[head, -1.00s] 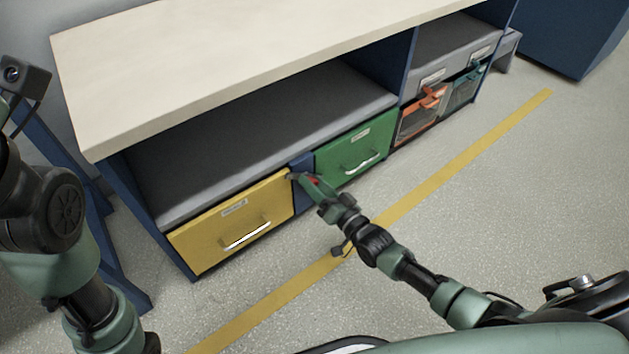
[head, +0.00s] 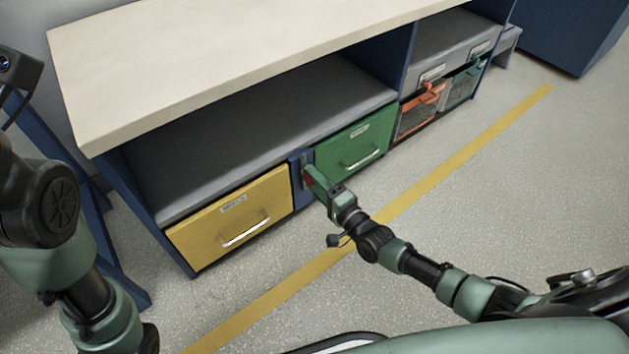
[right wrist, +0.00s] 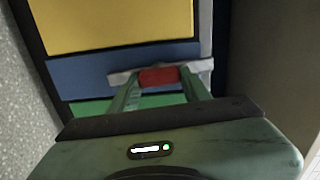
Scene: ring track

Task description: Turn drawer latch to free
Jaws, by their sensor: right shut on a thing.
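The drawer latch (head: 304,170) is a grey bar with a red grip, mounted on the blue post between the yellow drawer (head: 210,232) and the green drawer (head: 345,150). The bar stands upright along the post. In the right wrist view the latch's red grip (right wrist: 157,77) sits between the fingers, and the bar runs along the blue strip. My right gripper (head: 309,178) is shut on the latch and hides part of it in the head view; it also shows in the right wrist view (right wrist: 158,84). Both drawers look closed. My left gripper is out of view.
The bench has a pale top (head: 230,60) and an open grey shelf (head: 270,115) above the drawers. An orange-handled bin (head: 415,118) and a teal-handled bin (head: 462,88) stand at the right. A yellow floor line (head: 440,180) crosses clear floor before the bench.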

